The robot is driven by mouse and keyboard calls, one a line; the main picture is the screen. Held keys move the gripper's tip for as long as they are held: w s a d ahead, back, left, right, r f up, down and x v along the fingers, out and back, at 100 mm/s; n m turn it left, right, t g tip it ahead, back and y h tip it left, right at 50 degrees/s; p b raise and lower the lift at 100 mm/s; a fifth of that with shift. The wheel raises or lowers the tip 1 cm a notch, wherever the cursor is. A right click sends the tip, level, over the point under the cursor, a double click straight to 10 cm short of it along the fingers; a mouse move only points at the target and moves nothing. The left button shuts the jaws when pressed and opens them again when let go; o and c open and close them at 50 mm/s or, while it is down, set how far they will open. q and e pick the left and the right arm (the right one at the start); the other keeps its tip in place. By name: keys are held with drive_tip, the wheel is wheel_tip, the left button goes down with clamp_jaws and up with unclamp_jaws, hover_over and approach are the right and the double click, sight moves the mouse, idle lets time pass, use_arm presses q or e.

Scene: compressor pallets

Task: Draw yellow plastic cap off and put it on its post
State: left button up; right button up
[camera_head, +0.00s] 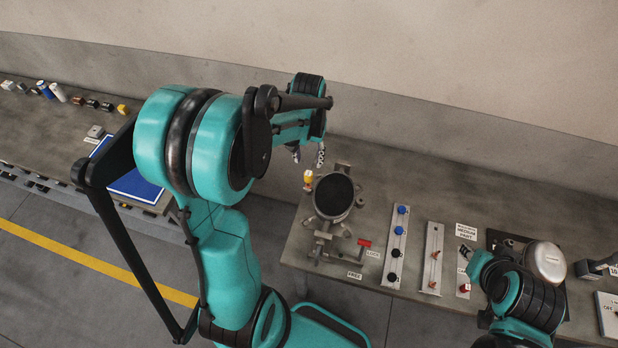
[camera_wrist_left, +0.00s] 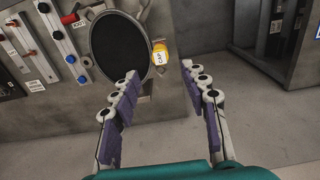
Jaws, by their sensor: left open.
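The yellow cap (camera_head: 308,176) is small and sits on a pale fitting at the left side of the dark round compressor part (camera_head: 334,195). It also shows in the left wrist view (camera_wrist_left: 159,52), beside the large black disc (camera_wrist_left: 120,47). My left gripper (camera_head: 308,157) is open and empty, just behind the cap in the head view. In the wrist view its fingers (camera_wrist_left: 160,74) are spread wide, with the cap beyond the gap between their tips. My right gripper (camera_head: 468,254) is small at the right; its fingers are unclear. I cannot tell which post is the cap's.
A rail with blue and black knobs (camera_head: 398,240) and one with orange-brown pieces (camera_head: 433,258) lie right of the compressor part. A red-handled piece (camera_head: 364,243) lies in front. A round metal-topped unit (camera_head: 545,261) stands at the right. A wall runs behind the bench.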

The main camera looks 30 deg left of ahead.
sight(309, 173)
use_arm(q)
wheel_tip(309, 173, down, 7)
drive_tip(key=b, duration=0.5)
drive_tip(key=shift+f, duration=0.15)
drive_tip(key=shift+b, duration=0.45)
idle(0.6)
clamp_jaws()
drive_tip(key=shift+r+p, duration=2.15)
drive_tip(key=shift+r, duration=0.95)
drive_tip(key=shift+f, duration=0.1)
